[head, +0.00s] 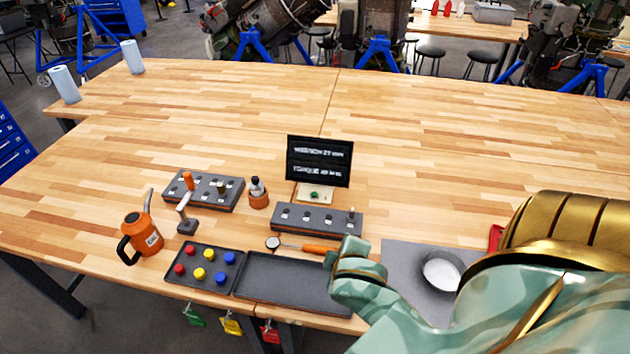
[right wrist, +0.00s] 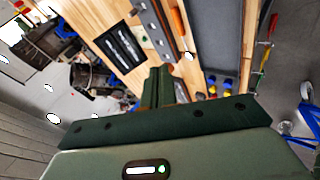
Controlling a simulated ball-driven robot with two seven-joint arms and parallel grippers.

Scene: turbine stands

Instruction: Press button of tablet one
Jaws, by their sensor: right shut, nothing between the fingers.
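The tablet (head: 319,162) stands upright on the table with white text on its black screen. At its foot is a light base with a green button (head: 315,195). The tablet also shows in the right wrist view (right wrist: 126,47). My right gripper (head: 345,255) is shut and empty, in front of the tablet and to its lower right, over the right end of the black tray. It is apart from the button. In the right wrist view its fingers (right wrist: 160,85) are together. My left gripper is not in view.
A grey block with holes (head: 318,218) lies between the tablet and the black tray (head: 290,282). An orange-handled mirror tool (head: 305,247) lies beside it. An orange oil can (head: 142,238), colored caps (head: 201,273) and a white bowl (head: 441,272) are nearby. The table behind the tablet is clear.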

